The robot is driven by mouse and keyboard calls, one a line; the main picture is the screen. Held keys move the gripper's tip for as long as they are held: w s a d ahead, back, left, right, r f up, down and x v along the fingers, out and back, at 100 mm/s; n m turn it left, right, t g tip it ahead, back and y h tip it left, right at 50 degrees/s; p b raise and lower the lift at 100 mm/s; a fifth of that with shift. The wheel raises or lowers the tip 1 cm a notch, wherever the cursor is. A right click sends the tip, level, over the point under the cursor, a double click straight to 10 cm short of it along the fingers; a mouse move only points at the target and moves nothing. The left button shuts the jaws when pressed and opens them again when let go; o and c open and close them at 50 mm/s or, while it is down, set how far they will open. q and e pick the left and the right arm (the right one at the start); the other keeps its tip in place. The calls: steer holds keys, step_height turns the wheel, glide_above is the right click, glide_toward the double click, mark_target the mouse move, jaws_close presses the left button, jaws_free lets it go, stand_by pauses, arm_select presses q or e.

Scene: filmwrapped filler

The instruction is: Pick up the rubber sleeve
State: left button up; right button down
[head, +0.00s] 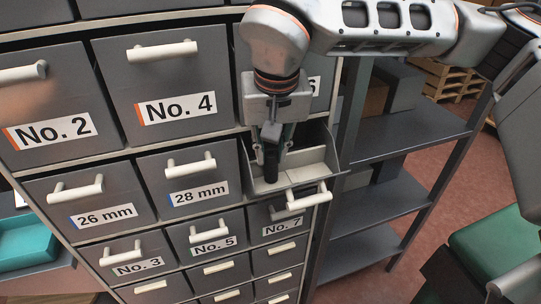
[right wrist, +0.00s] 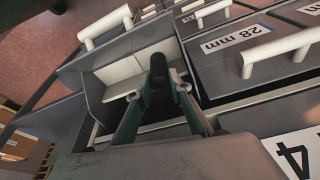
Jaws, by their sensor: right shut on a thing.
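The rubber sleeve (head: 271,163) is a small black upright piece held over an open drawer. It also shows in the right wrist view (right wrist: 158,75), between the fingers. My right gripper (head: 271,138) comes down from above and is shut on the sleeve. The open drawer (head: 318,152) has a grey front and a light floor split by low dividers. In the head view the sleeve's lower end overlaps the drawer's inside; I cannot tell whether it touches the floor. My left gripper is not in view.
Closed drawers labelled No. 4 (head: 161,88), 28 mm (head: 190,180) and No. 7 (head: 284,219) surround the open one. A grey shelf rack (head: 400,133) stands to the right. A teal bin (head: 25,244) is at the lower left. A green-topped surface (head: 497,240) is at the lower right.

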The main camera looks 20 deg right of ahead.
steer(key=s+d+r, duration=0.7)
steer(key=d+r, duration=0.1)
steer(key=d, duration=0.3)
steer(key=shift+s+d, duration=0.25)
steer(key=shift+s, duration=0.15)
